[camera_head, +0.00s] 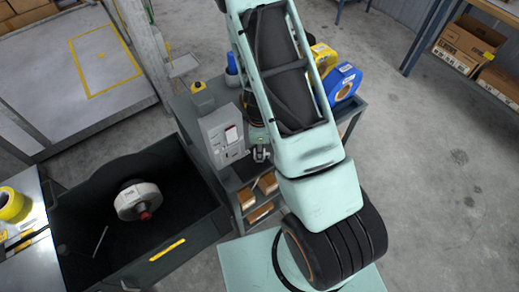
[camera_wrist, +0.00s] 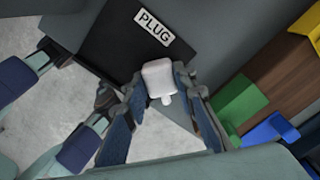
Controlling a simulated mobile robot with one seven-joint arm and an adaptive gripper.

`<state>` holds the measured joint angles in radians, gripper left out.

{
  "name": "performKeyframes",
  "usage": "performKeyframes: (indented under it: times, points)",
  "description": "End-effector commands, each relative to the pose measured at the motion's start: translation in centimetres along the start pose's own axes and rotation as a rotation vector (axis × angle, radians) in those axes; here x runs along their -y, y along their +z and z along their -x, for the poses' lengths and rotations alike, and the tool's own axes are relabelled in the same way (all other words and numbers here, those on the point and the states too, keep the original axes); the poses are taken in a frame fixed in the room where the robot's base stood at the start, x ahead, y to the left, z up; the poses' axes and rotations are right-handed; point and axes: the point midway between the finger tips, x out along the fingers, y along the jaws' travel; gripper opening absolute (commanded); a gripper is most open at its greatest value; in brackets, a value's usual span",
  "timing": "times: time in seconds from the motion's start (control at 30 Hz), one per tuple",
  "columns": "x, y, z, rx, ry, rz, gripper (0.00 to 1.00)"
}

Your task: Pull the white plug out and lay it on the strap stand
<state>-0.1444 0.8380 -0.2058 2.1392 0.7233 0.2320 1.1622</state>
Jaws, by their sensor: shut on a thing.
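The white plug (camera_wrist: 157,76) shows in the middle of the wrist view, a pale block with a small stub at its lower end. My gripper (camera_wrist: 160,82) has one finger on each side of it and is shut on it. Behind the plug is a dark panel (camera_wrist: 105,42) with a white label reading PLUG (camera_wrist: 153,27). I cannot tell whether the plug touches this panel. I cannot identify the strap stand for certain.
A black bin (camera_head: 187,243) holds a white cylinder (camera_head: 135,203).

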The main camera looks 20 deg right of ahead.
Motion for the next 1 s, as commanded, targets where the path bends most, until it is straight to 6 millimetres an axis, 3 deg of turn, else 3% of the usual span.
performKeyframes:
  times: [0.27, 0.3, 0.47, 0.8, 1.0]
  points:
    - [0.0, 0.0, -0.1, 0.0, 0.0, 0.0, 0.0]
    - [0.0, 0.0, -0.1, 0.0, 0.0, 0.0, 0.27]
    - [0.0, 0.0, -0.1, 0.0, 0.0, 0.0, 0.45]
    - [0.0, 0.0, 0.1, 0.0, -0.001, 0.0, 0.46]
    - [0.1, 0.1, 2.2, 0.0, -0.004, 0.002, 0.46]
